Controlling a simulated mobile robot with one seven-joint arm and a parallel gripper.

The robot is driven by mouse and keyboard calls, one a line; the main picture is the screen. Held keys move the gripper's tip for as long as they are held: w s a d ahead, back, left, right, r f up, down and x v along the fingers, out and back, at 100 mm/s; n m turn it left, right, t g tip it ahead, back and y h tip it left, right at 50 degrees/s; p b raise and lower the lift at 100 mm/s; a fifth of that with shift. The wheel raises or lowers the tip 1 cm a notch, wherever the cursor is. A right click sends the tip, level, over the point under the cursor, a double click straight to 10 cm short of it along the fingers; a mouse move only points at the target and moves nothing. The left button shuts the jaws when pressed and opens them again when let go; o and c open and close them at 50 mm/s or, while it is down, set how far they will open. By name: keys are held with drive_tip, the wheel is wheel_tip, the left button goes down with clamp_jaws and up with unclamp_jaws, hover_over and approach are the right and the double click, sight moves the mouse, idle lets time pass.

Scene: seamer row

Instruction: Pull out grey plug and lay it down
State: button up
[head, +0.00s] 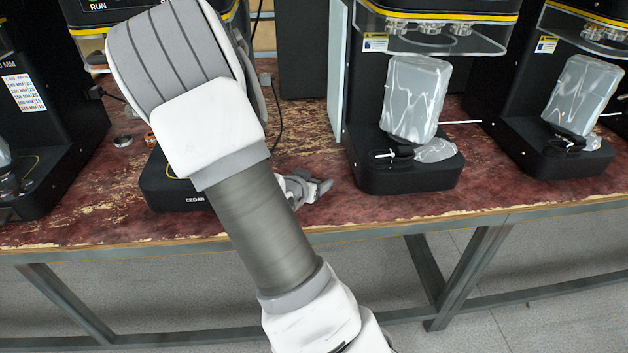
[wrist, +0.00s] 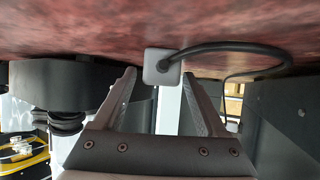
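The grey plug (wrist: 163,67) is a small light-grey block with a black cable leaving its face. In the wrist view it appears at the tips of my gripper (wrist: 159,76), between the two fingers. The fingers are apart, with a visible gap, and I see no clear contact with the plug. What the plug sits in is hidden behind it. In the head view a small grey block (head: 265,79) with a dark cable shows just right of my arm, and looks like the same plug. My gripper is hidden behind my arm there.
A black machine base (head: 178,190) stands partly behind my arm. A machine with a wrapped grey package (head: 416,98) stands right of it, with another alike farther right. A grey metallic object (head: 305,188) lies near the worn red tabletop's (head: 100,205) front edge. Bare tabletop shows right of the cable.

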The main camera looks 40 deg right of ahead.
drive_tip(key=shift+a, duration=0.1)
drive_tip(key=p+v, duration=0.8)
drive_tip(key=v, duration=0.4)
drive_tip(key=shift+r, duration=0.5)
drive_tip(key=shift+f+p+v, duration=0.15)
drive_tip(key=shift+p+v, duration=1.05)
drive_tip(key=shift+p, duration=1.1)
drive_tip(key=shift+f+p+v, duration=0.15)
drive_tip(key=shift+p+v, duration=1.05)
drive_tip(key=shift+p, duration=1.05)
drive_tip(key=shift+s+a, duration=0.15)
